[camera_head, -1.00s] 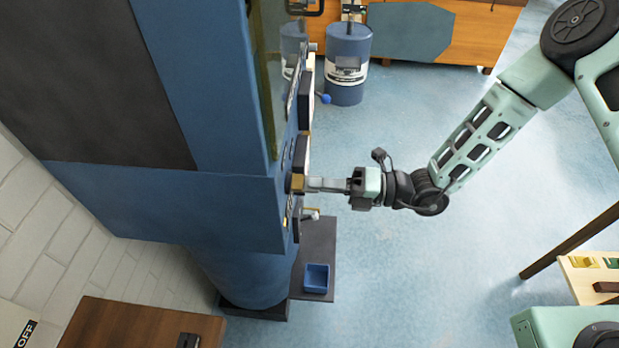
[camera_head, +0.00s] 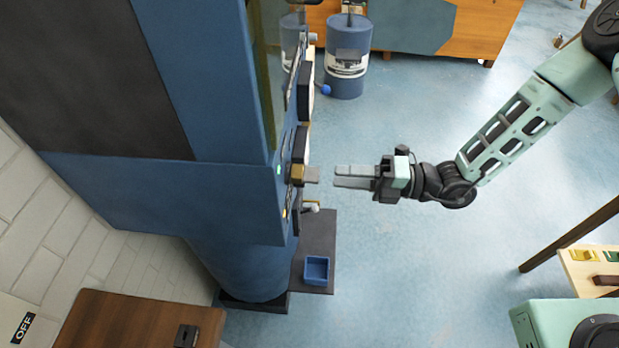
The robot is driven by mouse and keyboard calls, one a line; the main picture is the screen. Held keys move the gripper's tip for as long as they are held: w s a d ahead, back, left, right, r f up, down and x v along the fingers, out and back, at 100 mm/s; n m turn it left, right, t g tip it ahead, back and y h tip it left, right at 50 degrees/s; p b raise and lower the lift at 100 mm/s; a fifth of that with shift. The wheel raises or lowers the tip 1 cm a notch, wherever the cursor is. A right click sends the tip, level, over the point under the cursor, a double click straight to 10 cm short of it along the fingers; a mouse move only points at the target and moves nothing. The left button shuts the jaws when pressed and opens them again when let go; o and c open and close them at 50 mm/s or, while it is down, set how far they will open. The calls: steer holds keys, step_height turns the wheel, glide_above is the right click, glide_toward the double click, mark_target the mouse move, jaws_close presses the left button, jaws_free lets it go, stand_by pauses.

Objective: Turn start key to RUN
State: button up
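The start key (camera_head: 312,175) is a small grey tab standing out from a brass-coloured lock (camera_head: 296,174) on the side face of the blue machine (camera_head: 150,190). The panel is seen nearly edge-on, so the key's turn position and any RUN marking cannot be read. A small pale green spot shows on the panel edge beside the lock. My gripper (camera_head: 345,176) is to the right of the key, level with it, with a clear gap between. Its two grey fingers point at the key, are apart and hold nothing.
Below the lock, a small lever (camera_head: 311,207) sticks out of the panel, and a blue-knobbed lever (camera_head: 324,90) is above. A dark shelf (camera_head: 318,240) carries a blue bin (camera_head: 317,268). A blue drum (camera_head: 346,75) stands behind.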

steer(key=d+b, duration=0.4)
steer(key=d, duration=0.9)
steer(key=s+a+r+m+h+b, duration=0.2)
steer(key=s+m+h, duration=0.6)
steer(key=m, duration=0.7)
steer(key=s+a+r+m+h+b, duration=0.2)
steer(key=s+m+h, duration=0.7)
steer(key=m, duration=0.6)
steer(key=shift+s+r+g+b, duration=0.35)
steer(key=shift+r+b, duration=0.2)
steer(key=shift+b, duration=0.3)
